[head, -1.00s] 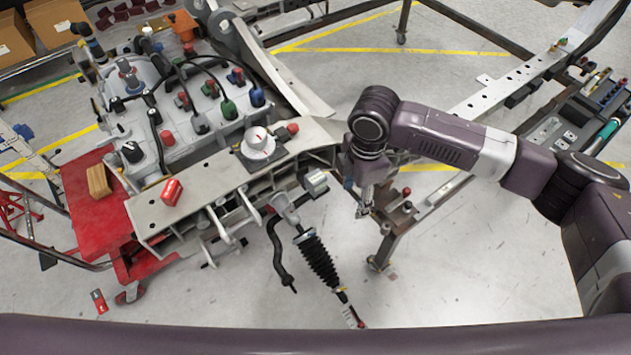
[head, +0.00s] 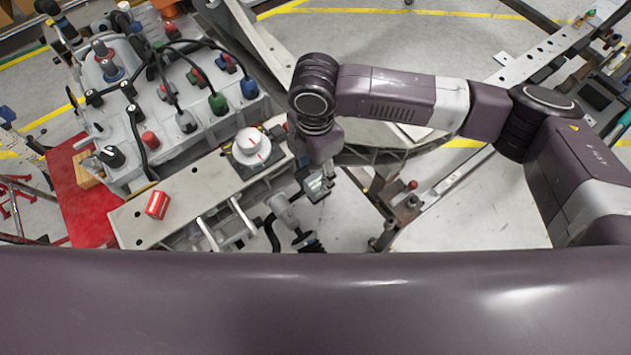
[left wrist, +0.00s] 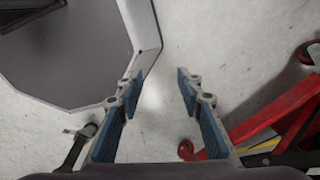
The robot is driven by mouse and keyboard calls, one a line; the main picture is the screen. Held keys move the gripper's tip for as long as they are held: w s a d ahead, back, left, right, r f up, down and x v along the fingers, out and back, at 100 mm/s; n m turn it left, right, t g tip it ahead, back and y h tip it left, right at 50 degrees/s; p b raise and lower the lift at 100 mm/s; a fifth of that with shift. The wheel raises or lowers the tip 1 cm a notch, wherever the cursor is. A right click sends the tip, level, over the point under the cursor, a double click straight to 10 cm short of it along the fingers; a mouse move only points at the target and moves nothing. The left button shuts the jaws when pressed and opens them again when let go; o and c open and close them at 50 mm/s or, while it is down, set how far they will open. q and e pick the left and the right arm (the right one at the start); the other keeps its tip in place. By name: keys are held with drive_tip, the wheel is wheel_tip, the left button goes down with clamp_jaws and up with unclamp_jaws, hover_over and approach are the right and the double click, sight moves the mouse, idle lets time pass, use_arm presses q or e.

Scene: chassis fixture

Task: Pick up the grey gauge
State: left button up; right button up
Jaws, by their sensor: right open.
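The likeliest grey gauge is a round, pale dial with red marks (head: 250,146), on a dark square block on the metal beam (head: 185,205). My right gripper (head: 318,190) points down just right of the beam's end, to the right of and lower in the picture than the dial. It is open and apart from the dial; its fingertips are small and hard to make out against the metal parts behind. My left gripper (left wrist: 157,105) shows in the left wrist view, open and empty, with blue pads, above bare floor.
A red and white can-like object (head: 157,205) lies on the beam, left of the dial. An engine block with coloured caps and cables (head: 165,85) stands behind. A red frame (left wrist: 270,115) is right of my left gripper. My own purple body covers the head view's bottom.

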sight(315, 181)
drive_tip(key=f, duration=0.2)
drive_tip(key=f+p, duration=0.1)
drive_tip(key=shift+s+f, duration=0.35)
drive_tip(key=shift+f, duration=0.6)
drive_tip(key=c, duration=1)
use_arm(q)
drive_tip(key=shift+w+r, duration=0.15)
drive_tip(key=shift+r, duration=0.6)
use_arm(e)
drive_tip(key=shift+w+r, duration=0.1)
drive_tip(key=shift+w, duration=0.05)
clamp_jaws()
